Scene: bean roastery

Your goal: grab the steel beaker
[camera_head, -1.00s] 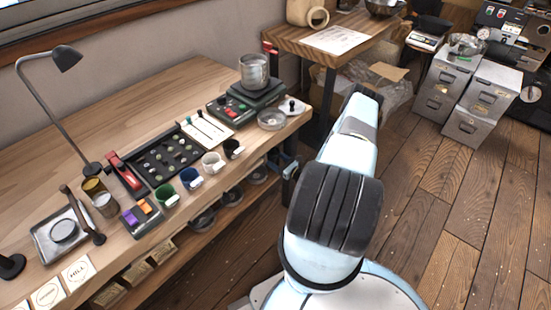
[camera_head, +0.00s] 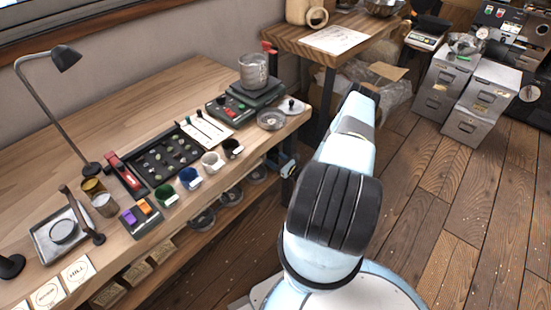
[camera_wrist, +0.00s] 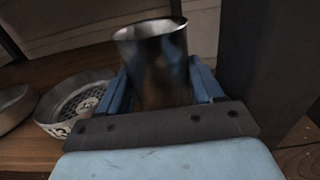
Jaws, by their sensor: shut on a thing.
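The steel beaker (camera_wrist: 155,66) is a shiny, open-topped metal cup, seen close up in the wrist view and tilted a little in the picture. My gripper (camera_wrist: 165,85) has its two blue fingers on either side of the beaker and is shut on it. The beaker's lower part is hidden behind the gripper's dark crossbar. In the head view my gripper (camera_head: 288,168) is at the right end of the workbench, below its top. I cannot make out the beaker in that view.
A round perforated dish (camera_wrist: 75,103) sits on the wooden shelf (camera_wrist: 50,72), left of the beaker. A dark upright post (camera_wrist: 262,60) stands close on the right. The workbench top (camera_head: 130,105) overhead carries cups, a scale and trays. Open floor (camera_head: 440,215) lies to the right.

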